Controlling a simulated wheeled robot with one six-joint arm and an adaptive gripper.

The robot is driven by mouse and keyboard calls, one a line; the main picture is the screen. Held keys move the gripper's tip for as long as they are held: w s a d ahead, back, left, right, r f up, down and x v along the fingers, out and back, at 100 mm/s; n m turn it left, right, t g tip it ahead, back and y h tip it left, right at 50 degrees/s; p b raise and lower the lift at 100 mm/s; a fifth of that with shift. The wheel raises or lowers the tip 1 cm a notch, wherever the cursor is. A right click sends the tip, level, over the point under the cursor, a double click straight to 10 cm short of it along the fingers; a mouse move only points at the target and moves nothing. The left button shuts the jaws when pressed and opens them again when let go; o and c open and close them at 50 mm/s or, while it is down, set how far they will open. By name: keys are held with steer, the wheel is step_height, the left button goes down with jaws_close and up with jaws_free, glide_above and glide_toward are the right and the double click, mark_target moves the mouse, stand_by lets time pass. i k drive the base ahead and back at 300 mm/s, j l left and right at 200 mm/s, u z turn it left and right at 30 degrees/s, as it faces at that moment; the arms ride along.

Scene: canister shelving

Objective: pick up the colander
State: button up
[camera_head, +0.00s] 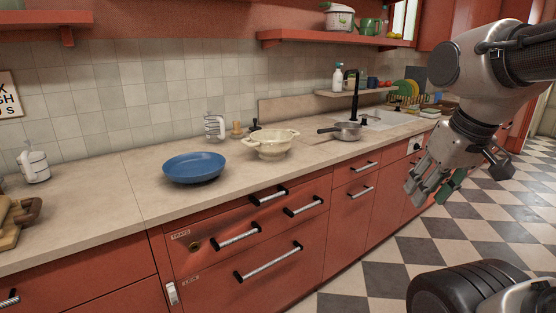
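The colander (270,147) is a cream bowl with small side handles. It stands upright on the countertop, just right of a blue shallow pan (194,167). My gripper (427,190) hangs at the right, out in front of the drawers and well apart from the colander. Its fingers point down and look spread, with nothing seen between them. The holes of the colander are too small to make out clearly.
A metal saucepan (347,131) stands right of the colander, its handle pointing left. A white hand mixer (214,126) stands behind, near the tiled wall. A red shelf (340,38) hangs above.

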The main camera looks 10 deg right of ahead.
mark_target(270, 144)
steer(key=i+l, duration=0.35)
steer(key=l, duration=0.25)
steer(key=i+l, duration=0.35)
steer(key=l, duration=0.2)
steer(key=i+l, duration=0.4)
steer(key=l, duration=0.2)
steer(key=i+l, duration=0.35)
steer(key=l, duration=0.2)
steer(key=i+l+z, duration=0.1)
steer(key=i+l, duration=0.25)
steer(key=l, duration=0.25)
steer(key=i+l, duration=0.4)
steer(key=l, duration=0.15)
steer(key=i+l, duration=0.4)
steer(key=l, duration=0.15)
steer(key=l+u, duration=0.5)
steer(key=l, duration=0.95)
steer(key=u, duration=2.05)
steer(key=i+j+z, duration=0.25)
steer(key=i+j, duration=1.15)
